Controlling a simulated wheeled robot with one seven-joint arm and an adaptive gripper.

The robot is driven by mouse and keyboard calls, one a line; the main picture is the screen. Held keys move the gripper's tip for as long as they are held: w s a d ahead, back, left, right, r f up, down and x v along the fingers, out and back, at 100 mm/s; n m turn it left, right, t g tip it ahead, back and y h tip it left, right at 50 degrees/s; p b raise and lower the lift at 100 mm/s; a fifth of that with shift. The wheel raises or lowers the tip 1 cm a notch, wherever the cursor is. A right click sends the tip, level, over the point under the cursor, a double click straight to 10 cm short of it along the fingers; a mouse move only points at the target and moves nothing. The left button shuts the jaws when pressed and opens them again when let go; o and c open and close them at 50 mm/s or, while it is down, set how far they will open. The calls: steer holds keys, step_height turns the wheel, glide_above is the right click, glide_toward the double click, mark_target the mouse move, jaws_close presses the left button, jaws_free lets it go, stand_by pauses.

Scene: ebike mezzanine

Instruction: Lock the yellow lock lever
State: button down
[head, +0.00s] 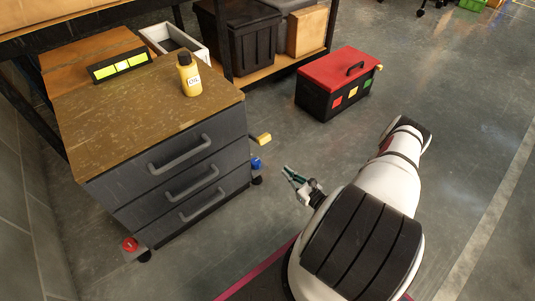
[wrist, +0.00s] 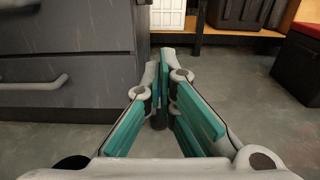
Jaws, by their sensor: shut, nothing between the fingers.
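The yellow lock lever (head: 260,139) sticks out from the right side of the grey drawer cabinet (head: 120,190), low down, in the head view. I cannot make out the lever in the wrist view. My gripper (head: 288,170) is to the right of the cabinet and in front of the lever, apart from it. In the wrist view my gripper (wrist: 165,65) has its teal-padded fingers come together at the tips with nothing between them. The cabinet front (wrist: 70,70) fills the left of the wrist view.
A blue part (head: 257,163) sits by the cabinet's right caster, a red part (head: 130,244) by the left one. A yellow bottle (head: 189,75) stands on the cabinet top. A red-lidded toolbox (head: 338,80) is on the floor behind. Floor between cabinet and toolbox is clear.

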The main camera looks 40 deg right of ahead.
steer(key=shift+w, duration=0.15)
steer(key=w+r+b, duration=0.3)
steer(key=w+b, duration=0.1)
steer(key=w, duration=0.7)
steer(key=shift+a+r+b, duration=0.2)
steer(key=shift+r+b, duration=0.1)
steer(key=shift+s+r+g+p, duration=0.1)
steer(key=shift+r+g+p, duration=0.25)
steer(key=shift+p, duration=0.45)
